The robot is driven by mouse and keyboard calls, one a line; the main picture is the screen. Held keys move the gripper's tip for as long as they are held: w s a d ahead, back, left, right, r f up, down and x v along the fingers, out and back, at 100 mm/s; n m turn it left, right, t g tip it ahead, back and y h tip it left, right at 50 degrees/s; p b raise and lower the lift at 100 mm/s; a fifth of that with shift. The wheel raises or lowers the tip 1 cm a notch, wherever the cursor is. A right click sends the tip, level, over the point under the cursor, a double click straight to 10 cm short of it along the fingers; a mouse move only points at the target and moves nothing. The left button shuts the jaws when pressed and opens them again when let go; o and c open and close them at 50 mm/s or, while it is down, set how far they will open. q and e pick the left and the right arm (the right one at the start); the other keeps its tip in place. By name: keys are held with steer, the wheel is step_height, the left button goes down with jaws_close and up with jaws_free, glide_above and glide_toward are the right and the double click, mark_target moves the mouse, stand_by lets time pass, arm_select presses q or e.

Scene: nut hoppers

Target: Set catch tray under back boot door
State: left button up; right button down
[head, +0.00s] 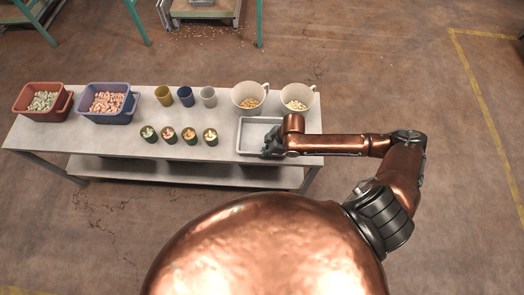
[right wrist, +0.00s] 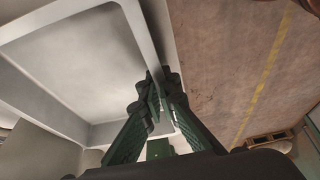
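The catch tray (head: 245,134) is a shallow pale grey rectangular tray at the right end of the table, in front of two cream mugs. In the right wrist view its pale inside and raised rim (right wrist: 142,38) fill the upper left. My right gripper (head: 270,146) reaches in from the right over the tray's right side. In the right wrist view its green-padded fingertips (right wrist: 157,94) close on the rim from both sides. The tray appears to rest on the table. My left gripper is not in view. The boot doors cannot be made out; only lower parts of green-legged stands show at the top.
The grey table (head: 110,145) holds a red bin (head: 27,112), a blue bin (head: 95,117), several cups and two cream mugs (head: 298,98) with nuts. Green-legged stands (head: 205,12) are at the far edge, with scattered nuts (head: 210,34) on the floor. The floor between is clear.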

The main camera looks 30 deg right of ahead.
steer(key=shift+d+f, duration=0.25)
steer(key=shift+f, duration=0.1)
steer(key=shift+s+r, duration=0.25)
steer(key=shift+r, duration=0.1)
steer(key=c, duration=2.5)
jaws_free()
steer(key=shift+w+f, duration=0.1)
steer(key=o, duration=0.3)
steer(key=shift+o, duration=0.2)
